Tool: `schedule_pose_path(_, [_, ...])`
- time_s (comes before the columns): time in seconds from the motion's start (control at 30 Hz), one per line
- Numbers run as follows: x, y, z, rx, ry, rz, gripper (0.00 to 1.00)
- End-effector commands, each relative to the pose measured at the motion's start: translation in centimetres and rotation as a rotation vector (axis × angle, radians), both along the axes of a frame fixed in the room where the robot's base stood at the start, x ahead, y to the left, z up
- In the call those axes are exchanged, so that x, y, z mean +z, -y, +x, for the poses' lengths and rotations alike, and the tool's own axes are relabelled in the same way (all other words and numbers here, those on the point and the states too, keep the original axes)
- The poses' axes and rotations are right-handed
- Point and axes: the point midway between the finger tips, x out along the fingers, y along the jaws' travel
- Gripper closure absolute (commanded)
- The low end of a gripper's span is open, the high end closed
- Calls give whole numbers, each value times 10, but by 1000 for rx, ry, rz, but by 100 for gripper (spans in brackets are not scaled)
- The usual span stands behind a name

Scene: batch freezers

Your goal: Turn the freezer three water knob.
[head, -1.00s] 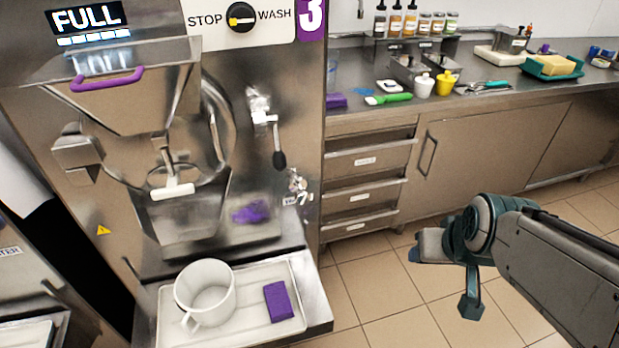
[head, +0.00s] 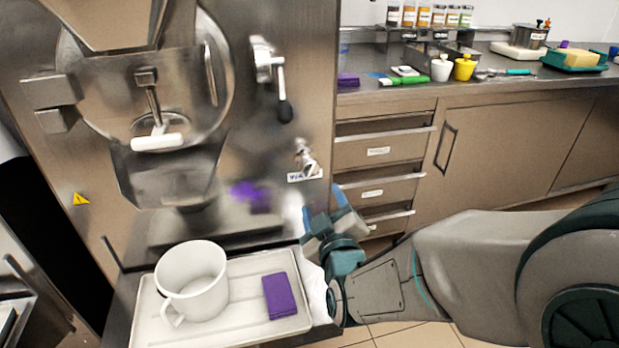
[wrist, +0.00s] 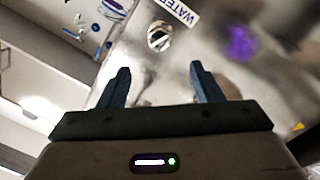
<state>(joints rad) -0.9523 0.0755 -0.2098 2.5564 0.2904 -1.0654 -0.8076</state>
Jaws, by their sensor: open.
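The water knob (head: 306,160) is a small metal tap on the right side of freezer three's steel front (head: 300,90), just above a partly readable "WATER" label (head: 304,176). In the wrist view the knob (wrist: 159,37) shows ahead of the fingers, between their lines and beside the label (wrist: 176,10). My gripper (head: 328,212) is below and slightly right of the knob in the head view. In the wrist view my gripper (wrist: 156,85) has its two dark fingers wide apart with nothing between them. The fingers appear apart from the knob.
A lever with a black end (head: 284,108) hangs above the knob. A white tray (head: 240,330) holding a white jug (head: 192,283) and a purple sponge (head: 280,296) lies below. A counter with drawers (head: 378,150) stands to the right.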

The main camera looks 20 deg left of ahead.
Motion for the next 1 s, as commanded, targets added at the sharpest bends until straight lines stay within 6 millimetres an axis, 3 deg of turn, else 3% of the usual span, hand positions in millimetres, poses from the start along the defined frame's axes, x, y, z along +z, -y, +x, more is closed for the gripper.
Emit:
schedule_pose_path(0.27, [2,-13,22,0,10,-2,41])
schedule_pose_path(0.7, [0,-53,98,0,9,-1,41])
schedule_pose_path(1.0, [1,-65,120,1,9,0,41])
